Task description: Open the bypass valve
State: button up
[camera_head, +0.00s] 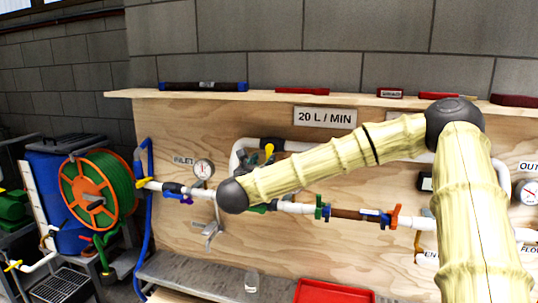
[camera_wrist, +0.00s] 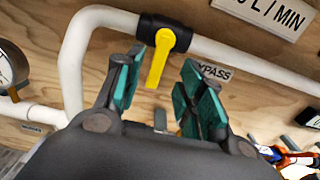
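The bypass valve has a black body (camera_wrist: 180,38) on a white pipe, with a yellow lever (camera_wrist: 159,58). The lever hangs down, crosswise to the pipe run. In the head view the yellow lever (camera_head: 269,149) shows just above my arm. My gripper (camera_wrist: 160,88) is open and empty in the wrist view. Its teal-padded fingers are spread to either side of the lever's lower end, in the picture. I cannot tell whether either finger touches the lever. My arm crosses in front of the board in the head view, and I cannot make out the gripper clearly there.
The "BYPASS" label (camera_wrist: 215,73) is partly behind the right finger. A pressure gauge (camera_head: 204,169) is left of the valve. A lower pipe line carries coloured valves, including an orange handle (camera_head: 394,216). A shelf (camera_head: 270,97) runs above; a red tray (camera_head: 334,292) is below.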

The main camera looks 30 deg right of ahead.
aim_at(268, 157)
jog(key=p+x, duration=0.2)
jog(key=x, duration=0.5)
jog(key=shift+w+d, duration=0.1)
jog(key=shift+w, duration=0.05)
jog(key=shift+c, duration=0.2)
grip_shut()
